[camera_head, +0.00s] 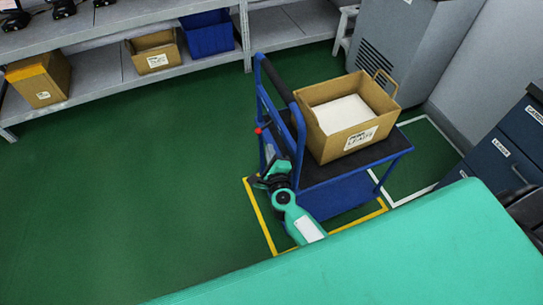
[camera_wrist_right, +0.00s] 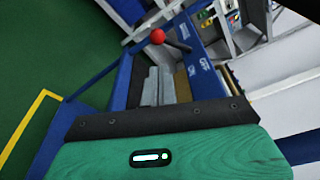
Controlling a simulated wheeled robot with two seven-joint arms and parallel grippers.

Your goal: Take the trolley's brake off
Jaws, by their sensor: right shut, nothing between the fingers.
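The blue trolley (camera_head: 340,195) stands on the green floor, inside a yellow floor outline. A red knob (camera_head: 258,131) shows at the left side of its handle frame. In the right wrist view the red knob (camera_wrist_right: 157,36) sits on a dark lever, beyond the fingertips. My right gripper (camera_head: 271,168) is low beside the trolley's handle end, below the knob in the head view. In the right wrist view my right gripper (camera_wrist_right: 160,72) is shut and empty, apart from the knob. Contact with the trolley's frame cannot be told. My left gripper is not in view.
An open cardboard box (camera_head: 316,128) with white contents rides on the trolley's top. A grey shelf (camera_head: 105,75) with boxes and a blue bin (camera_head: 208,36) stands behind. Dark drawers (camera_head: 505,155) stand at right. The floor left of the trolley is clear.

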